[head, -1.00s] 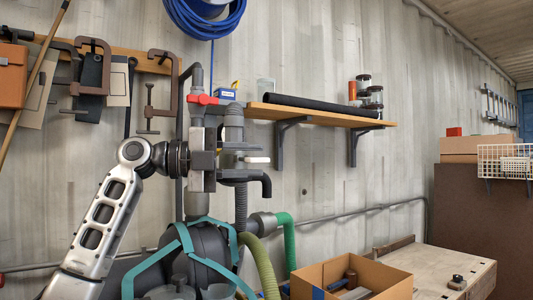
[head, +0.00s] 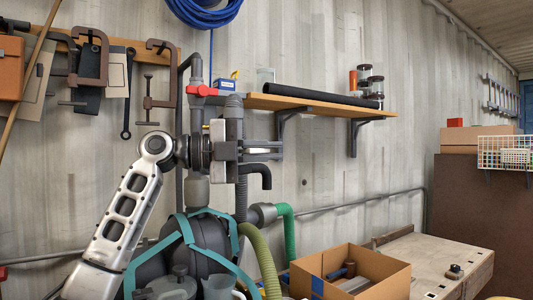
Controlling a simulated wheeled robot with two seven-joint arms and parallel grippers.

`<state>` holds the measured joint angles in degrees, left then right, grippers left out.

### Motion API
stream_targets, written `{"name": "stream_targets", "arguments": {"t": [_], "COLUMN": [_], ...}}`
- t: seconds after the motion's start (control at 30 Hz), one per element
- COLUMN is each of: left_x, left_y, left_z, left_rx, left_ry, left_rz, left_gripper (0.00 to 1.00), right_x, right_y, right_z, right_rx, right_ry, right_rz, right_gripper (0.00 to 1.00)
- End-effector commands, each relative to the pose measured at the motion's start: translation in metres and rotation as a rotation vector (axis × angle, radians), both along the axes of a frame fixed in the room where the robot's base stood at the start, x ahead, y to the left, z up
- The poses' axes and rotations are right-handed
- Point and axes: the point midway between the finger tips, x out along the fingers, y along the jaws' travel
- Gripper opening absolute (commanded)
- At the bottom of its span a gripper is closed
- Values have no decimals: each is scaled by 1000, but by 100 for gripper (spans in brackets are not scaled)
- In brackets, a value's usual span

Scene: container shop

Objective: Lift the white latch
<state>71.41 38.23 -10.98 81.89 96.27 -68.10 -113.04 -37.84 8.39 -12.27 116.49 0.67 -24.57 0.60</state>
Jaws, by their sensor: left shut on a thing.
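The white latch (head: 262,151) is a small pale bar in front of the grey pipework below the wall shelf's left end. My left gripper (head: 278,150) reaches in from the left, its fingers pointing right. My right gripper is not in view.
The wooden shelf (head: 300,106) with a black tube and jars is just above the gripper. A red valve handle (head: 202,91) and a black elbow pipe (head: 262,172) are close by. A cardboard box (head: 385,279) and hoses are below. Clear wall lies to the right.

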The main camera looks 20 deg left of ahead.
Motion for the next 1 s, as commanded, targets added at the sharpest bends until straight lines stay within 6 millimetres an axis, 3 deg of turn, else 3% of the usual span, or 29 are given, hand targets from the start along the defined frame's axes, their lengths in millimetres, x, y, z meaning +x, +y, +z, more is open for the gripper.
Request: {"name": "stream_targets", "arguments": {"t": [0.13,0.4,0.43,0.5,0.83,1.0], "left_x": [0,0,0,0,-1,-14], "left_y": [0,1,1,1,3,20], "left_z": [6,8,8,8,6,3], "left_rx": [-89,-101,-101,-101,-98,-97], "left_ry": [50,57,57,57,57,56], "left_rz": [-1,0,0,0,1,4], "left_gripper": [0,0,15,31,31,31], "right_x": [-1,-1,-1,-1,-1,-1], "right_y": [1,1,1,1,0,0], "right_z": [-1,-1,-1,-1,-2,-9], "right_rx": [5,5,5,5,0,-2], "right_ry": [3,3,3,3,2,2], "right_rz": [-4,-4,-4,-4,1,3], "right_gripper": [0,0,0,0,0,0]}}
